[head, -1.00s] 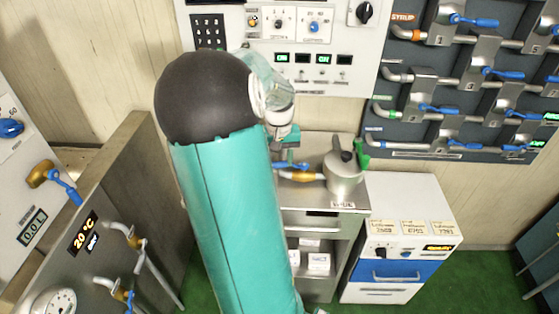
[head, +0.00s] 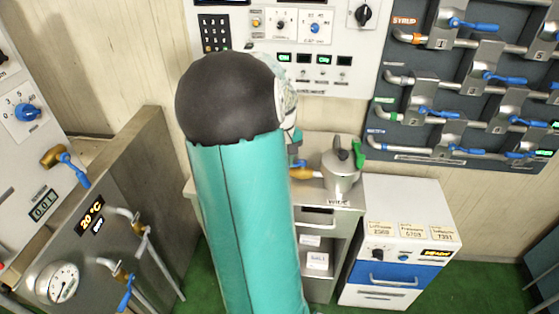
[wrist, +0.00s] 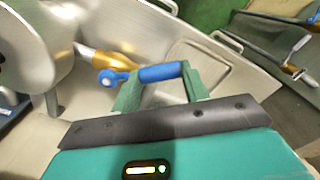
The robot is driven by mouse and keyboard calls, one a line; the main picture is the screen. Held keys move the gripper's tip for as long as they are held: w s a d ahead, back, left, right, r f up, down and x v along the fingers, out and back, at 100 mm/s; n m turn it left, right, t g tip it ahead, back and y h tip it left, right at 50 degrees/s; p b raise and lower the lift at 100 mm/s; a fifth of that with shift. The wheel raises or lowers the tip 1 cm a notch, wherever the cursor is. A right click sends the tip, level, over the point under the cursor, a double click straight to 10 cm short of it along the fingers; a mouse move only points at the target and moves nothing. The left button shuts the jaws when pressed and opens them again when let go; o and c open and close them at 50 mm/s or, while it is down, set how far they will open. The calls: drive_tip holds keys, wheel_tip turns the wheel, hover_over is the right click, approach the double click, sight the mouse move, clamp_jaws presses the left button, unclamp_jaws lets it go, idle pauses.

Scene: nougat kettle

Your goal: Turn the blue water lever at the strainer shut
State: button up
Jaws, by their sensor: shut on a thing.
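The strainer (head: 341,182) is a steel pot on a steel counter in the head view, with a dark knob and a green handle on top. A brass valve (head: 303,173) sticks out of its left side. In the wrist view the brass valve (wrist: 105,60) carries the blue water lever (wrist: 160,73), whose handle lies across the picture, tilted up slightly to the right. My gripper (wrist: 161,78) is shut on the lever handle, its green fingers around it.
A white and blue cabinet (head: 392,240) stands right of the counter. A dark panel (head: 450,80) with several blue levers hangs behind it. A steel unit (head: 120,190) with a gauge and more levers stands at the left. Green floor shows between them.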

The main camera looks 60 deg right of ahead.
drive_tip(key=s+n, duration=0.1)
drive_tip(key=n, duration=0.1)
drive_tip(key=s+n, duration=0.2)
drive_tip(key=s+a+n, duration=0.1)
drive_tip(key=n, duration=0.2)
drive_tip(key=shift+s, duration=0.3)
drive_tip(key=shift+s+d+n, duration=0.1)
drive_tip(key=shift+s+n, duration=0.4)
drive_tip(key=shift+n, duration=0.35)
drive_tip(key=shift+s+d+n, duration=0.1)
drive_tip(key=shift+s+n, duration=0.35)
drive_tip(key=shift+n, duration=0.4)
drive_tip(key=o, duration=1.4)
wheel_tip(320, 180, up, 14)
drive_tip(key=shift+f, duration=0.1)
